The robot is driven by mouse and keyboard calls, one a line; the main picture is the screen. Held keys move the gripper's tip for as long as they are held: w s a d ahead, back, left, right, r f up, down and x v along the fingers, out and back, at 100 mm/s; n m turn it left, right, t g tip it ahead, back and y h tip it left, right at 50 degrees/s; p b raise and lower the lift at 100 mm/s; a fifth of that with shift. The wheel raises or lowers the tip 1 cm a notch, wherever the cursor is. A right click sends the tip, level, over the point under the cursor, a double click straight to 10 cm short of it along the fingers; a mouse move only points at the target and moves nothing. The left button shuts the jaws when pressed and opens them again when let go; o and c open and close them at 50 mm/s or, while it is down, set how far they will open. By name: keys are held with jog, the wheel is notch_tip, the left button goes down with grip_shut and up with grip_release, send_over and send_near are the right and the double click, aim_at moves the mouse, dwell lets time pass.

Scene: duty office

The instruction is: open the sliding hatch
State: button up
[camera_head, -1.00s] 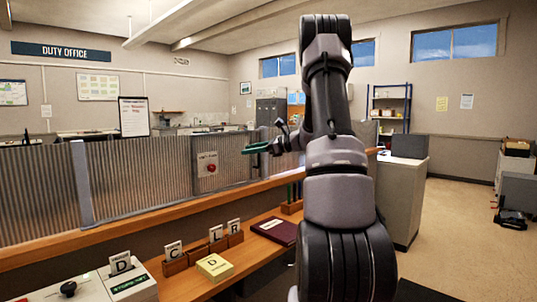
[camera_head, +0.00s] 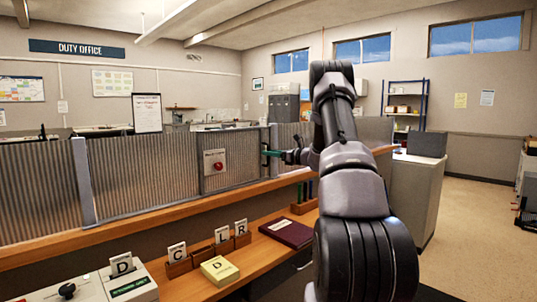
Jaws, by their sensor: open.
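The ribbed grey hatch panel (camera_head: 145,172) stands upright along the counter, in a row of similar panels. A pale plate with a red knob (camera_head: 218,166) is on the right part of this run. My gripper (camera_head: 269,153), with green fingers, is at the right end of the knob's panel, close to a grey upright post (camera_head: 273,138). The gripper is open and holds nothing that I can see. I cannot tell whether its fingers touch the panel or post. My arm hides part of the panels farther right.
A wooden ledge (camera_head: 140,225) runs below the panels. The lower desk holds lettered card holders (camera_head: 208,250), a yellow box (camera_head: 220,270), a dark red book (camera_head: 287,232) and a control box (camera_head: 128,283) at the left. A white cabinet (camera_head: 415,195) stands right of my arm; floor beyond is clear.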

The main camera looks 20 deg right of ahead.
jog(key=shift+w+a, duration=0.4)
jog(key=shift+w, duration=0.2)
grip_shut()
dwell(1.1)
